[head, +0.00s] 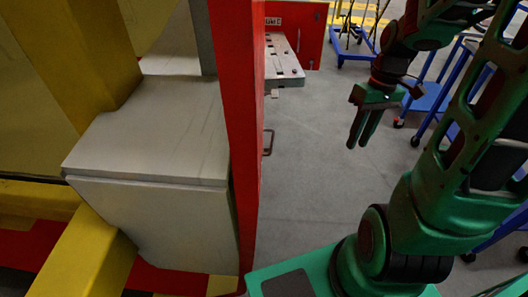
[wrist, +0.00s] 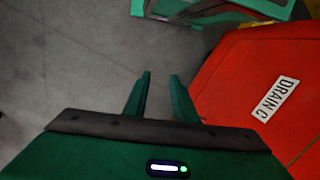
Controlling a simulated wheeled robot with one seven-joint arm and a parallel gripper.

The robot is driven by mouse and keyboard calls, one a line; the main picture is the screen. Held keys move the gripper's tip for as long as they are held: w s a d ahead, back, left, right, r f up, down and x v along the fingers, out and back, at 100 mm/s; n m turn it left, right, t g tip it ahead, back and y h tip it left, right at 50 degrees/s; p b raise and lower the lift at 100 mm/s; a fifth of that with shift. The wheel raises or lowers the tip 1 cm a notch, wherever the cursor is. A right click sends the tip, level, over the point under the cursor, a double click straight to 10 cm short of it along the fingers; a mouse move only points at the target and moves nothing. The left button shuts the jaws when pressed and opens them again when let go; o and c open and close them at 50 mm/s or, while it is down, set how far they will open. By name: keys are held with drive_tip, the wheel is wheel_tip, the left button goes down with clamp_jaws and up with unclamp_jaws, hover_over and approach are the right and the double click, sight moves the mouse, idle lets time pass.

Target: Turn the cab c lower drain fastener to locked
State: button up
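My gripper (head: 358,145) hangs in free air over the grey floor in the head view, fingers pointing down. It is right of the red panel and apart from it. In the wrist view the two green fingers of my gripper (wrist: 161,76) stand apart with nothing between them. The head view shows a red box with a small, partly readable label (head: 273,21) at the top. I cannot make out the lower drain fastener in either view.
A tall red panel edge (head: 240,150) stands mid-picture, with a grey plate with holes (head: 284,68) and a small handle (head: 268,142) beside it. A grey block (head: 150,140) and yellow beams (head: 85,255) fill the left. Blue carts (head: 430,97) stand right. Floor (head: 320,190) between is clear.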

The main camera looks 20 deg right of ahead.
drive_tip(key=w+a+f+n+y, duration=0.3)
drive_tip(key=w+f+n+y, duration=0.3)
drive_tip(key=w+f, duration=0.65)
drive_tip(key=n+t+y, duration=0.7)
drive_tip(key=n+y, duration=0.1)
drive_tip(key=y, duration=0.1)
approach(267, 151)
drive_tip(key=x, duration=1)
drive_tip(key=shift+w+d+f, duration=0.15)
drive_tip(key=shift+w+f, duration=0.05)
drive_tip(key=shift+w, duration=0.1)
drive_tip(key=shift+c, duration=0.3)
clamp_jaws()
